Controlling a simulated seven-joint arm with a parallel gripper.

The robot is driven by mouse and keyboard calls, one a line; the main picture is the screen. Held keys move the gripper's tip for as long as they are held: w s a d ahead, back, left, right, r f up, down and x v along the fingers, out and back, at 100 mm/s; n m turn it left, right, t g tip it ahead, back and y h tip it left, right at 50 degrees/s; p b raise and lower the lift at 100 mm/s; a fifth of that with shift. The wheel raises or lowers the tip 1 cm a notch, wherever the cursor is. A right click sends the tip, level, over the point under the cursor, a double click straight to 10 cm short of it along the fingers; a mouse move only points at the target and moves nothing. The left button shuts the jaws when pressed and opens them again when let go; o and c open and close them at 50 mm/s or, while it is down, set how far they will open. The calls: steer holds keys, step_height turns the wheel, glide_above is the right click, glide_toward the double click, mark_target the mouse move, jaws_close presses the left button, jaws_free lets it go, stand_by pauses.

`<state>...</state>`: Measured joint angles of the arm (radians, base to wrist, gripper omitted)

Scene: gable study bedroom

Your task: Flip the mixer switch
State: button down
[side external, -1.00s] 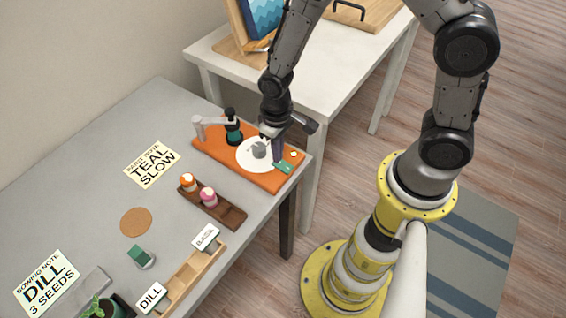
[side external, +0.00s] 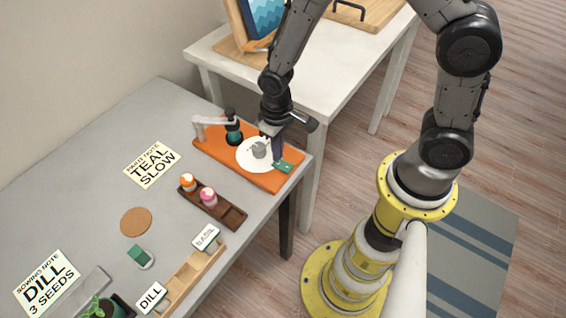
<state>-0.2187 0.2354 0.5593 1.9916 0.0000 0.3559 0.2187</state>
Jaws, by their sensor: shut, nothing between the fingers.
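The mixer has an orange base (side external: 228,158) at the far right end of the grey table, with a white disc (side external: 246,163) and a grey cup-like piece (side external: 259,150) on it. A teal bottle with a black top (side external: 234,132) stands at its back left, beside a pale arm (side external: 211,121). A small green plate (side external: 283,167) lies at the base's right end, seemingly the switch area; the switch lever itself is too small or hidden to make out. My gripper (side external: 277,159) is shut and empty, pointing down at the green plate's left edge. I cannot tell whether it touches.
A dark wooden rack (side external: 226,211) holds an orange-topped (side external: 188,182) and a pink-topped bottle (side external: 208,196). A paint note (side external: 152,166) reads "TEAL SLOW". A cork disc (side external: 136,222), a green block (side external: 139,254) and a wooden tray (side external: 190,278) stand nearer. A white table (side external: 330,70) stands behind.

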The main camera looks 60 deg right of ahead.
steer(key=shift+r, duration=2.8)
steer(key=d+r+m+t, duration=0.1)
steer(key=d+r+t, duration=0.1)
steer(key=r, duration=0.6)
steer(key=d+r+t, duration=0.2)
steer(key=r+t, duration=0.1)
steer(key=r, duration=0.5)
steer(key=s+d+r, duration=0.1)
steer(key=s+r, duration=0.1)
steer(key=s, duration=0.5)
steer(key=s+d+r, duration=0.2)
steer(key=s+r, duration=0.1)
steer(key=s, duration=0.5)
steer(key=shift+n+t, duration=0.3)
steer(key=shift+n, duration=0.1)
